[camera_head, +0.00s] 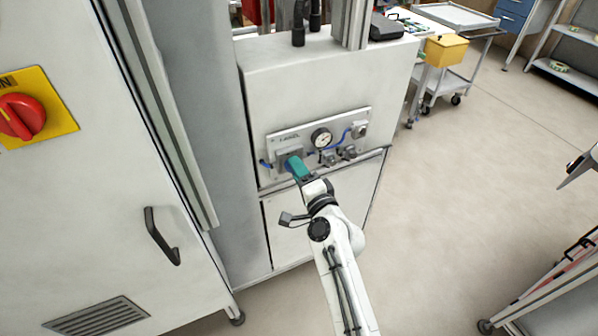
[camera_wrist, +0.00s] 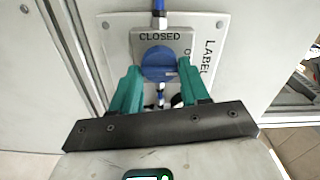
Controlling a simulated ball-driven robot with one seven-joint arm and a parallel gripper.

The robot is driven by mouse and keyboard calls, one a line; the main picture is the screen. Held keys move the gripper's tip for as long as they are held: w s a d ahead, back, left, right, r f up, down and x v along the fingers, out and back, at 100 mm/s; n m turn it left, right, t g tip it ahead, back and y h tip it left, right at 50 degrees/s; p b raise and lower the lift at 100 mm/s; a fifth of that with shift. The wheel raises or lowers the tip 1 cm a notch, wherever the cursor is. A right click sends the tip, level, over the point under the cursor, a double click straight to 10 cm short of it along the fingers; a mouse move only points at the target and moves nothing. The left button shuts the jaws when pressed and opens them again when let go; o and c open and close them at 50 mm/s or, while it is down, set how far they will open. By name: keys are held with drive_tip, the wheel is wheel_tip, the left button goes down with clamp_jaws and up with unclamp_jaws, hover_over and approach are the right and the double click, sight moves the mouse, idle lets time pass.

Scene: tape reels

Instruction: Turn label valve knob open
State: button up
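The label valve knob (camera_wrist: 158,64) is a round blue knob on a grey plate marked "CLOSED" in the wrist view. The plate sits on a panel (camera_wrist: 206,24) lettered "LABEL". My gripper (camera_wrist: 160,78) has two green fingers, spread apart, one on each side of the knob's lower part. I cannot tell whether the fingertips touch it. In the head view the label panel (camera_head: 351,124) is on the front of a white cabinet, and my green gripper (camera_head: 297,166) reaches its left end, hiding the knob.
A round gauge (camera_head: 321,138) and blue tubing are on the panel right of my gripper. A ledge (camera_head: 375,155) runs below it. A tall white cabinet (camera_head: 80,200) with a red switch (camera_head: 22,116) stands at left. Open floor (camera_head: 470,170) lies at right.

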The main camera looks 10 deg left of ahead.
drive_tip(key=o, duration=0.4)
drive_tip(key=p+v, duration=0.1)
drive_tip(key=v, duration=0.9)
drive_tip(key=shift+s+d, duration=0.3)
drive_tip(key=s+d+f+n+g+h, duration=0.4)
drive_tip(key=s+d+f+g, duration=0.15)
drive_tip(key=s+d, duration=0.65)
drive_tip(key=s+d+f+n+g+h, duration=0.4)
drive_tip(key=s+d+f+n+g, duration=0.15)
drive_tip(key=s+d, duration=0.65)
drive_tip(key=s+d+g+h, duration=0.1)
drive_tip(key=s+d, duration=0.1)
drive_tip(key=s, duration=0.4)
drive_tip(key=s+d+g+h, duration=0.1)
drive_tip(key=s+d+g, duration=0.1)
drive_tip(key=s, duration=0.4)
drive_tip(key=shift+s+d+r+m, duration=0.25)
drive_tip(key=shift+d+m, duration=0.1)
drive_tip(key=shift+d, duration=0.45)
